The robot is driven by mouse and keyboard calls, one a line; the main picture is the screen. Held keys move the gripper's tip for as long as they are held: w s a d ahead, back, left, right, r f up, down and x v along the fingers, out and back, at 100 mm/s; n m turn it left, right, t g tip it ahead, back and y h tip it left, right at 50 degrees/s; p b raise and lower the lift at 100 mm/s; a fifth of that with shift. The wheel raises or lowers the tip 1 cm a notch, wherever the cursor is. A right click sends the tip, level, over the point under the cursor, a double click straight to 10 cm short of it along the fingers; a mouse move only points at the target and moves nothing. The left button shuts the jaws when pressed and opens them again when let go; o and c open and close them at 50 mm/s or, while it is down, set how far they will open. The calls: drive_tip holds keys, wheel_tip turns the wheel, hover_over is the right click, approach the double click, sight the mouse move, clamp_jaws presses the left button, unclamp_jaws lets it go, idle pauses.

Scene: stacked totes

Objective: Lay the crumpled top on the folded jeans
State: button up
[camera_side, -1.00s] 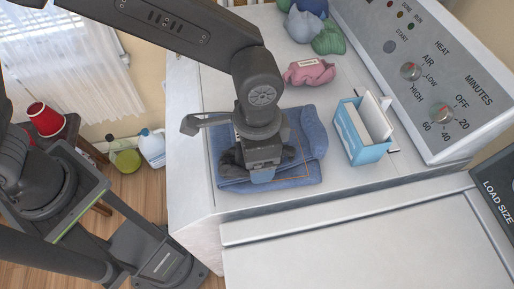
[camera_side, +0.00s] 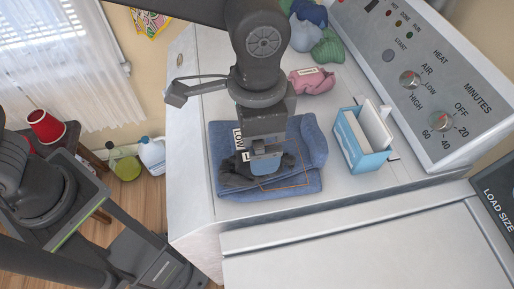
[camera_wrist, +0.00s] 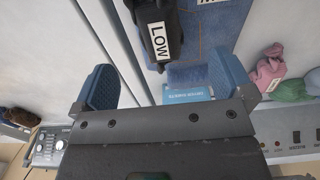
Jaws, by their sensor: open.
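The folded blue jeans (camera_side: 285,190) lie on the white dryer top in the side view, and also show in the wrist view (camera_wrist: 222,35). A crumpled dark grey top (camera_side: 234,180) rests on them, toward their left side; its white "LOW" label shows beside my gripper. The top also shows at the upper middle of the wrist view (camera_wrist: 150,12). My gripper (camera_side: 266,160) is just above the top and hides part of it. In the wrist view, the fingers (camera_wrist: 167,88) are wide apart with no cloth between them.
A light blue open box (camera_side: 368,155) stands right of the jeans. A crumpled pink cloth (camera_side: 312,82), a green one (camera_side: 328,47) and a blue one (camera_side: 305,32) lie behind. The control panel (camera_side: 425,85) rises at right. The dryer's left edge is clear.

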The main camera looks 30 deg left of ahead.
drive_tip(key=a+r+n+t+h, duration=0.1)
drive_tip(key=a+r+n, duration=0.1)
drive_tip(key=a+r, duration=0.35)
drive_tip(key=a+r+n+t, duration=0.1)
drive_tip(key=a+r+n, duration=0.15)
drive_tip(key=a, duration=0.65)
drive_tip(key=s+a+f+n+t+y, duration=0.1)
drive_tip(key=s+a+f+n+t, duration=0.1)
drive_tip(key=s+a, duration=0.5)
drive_tip(key=a+n+t, duration=0.1)
drive_tip(key=a+n, duration=0.1)
drive_tip(key=a, duration=0.4)
drive_tip(key=shift+a+f+t, duration=0.15)
drive_tip(key=shift+a+t, duration=0.15)
drive_tip(key=shift+a, duration=0.1)
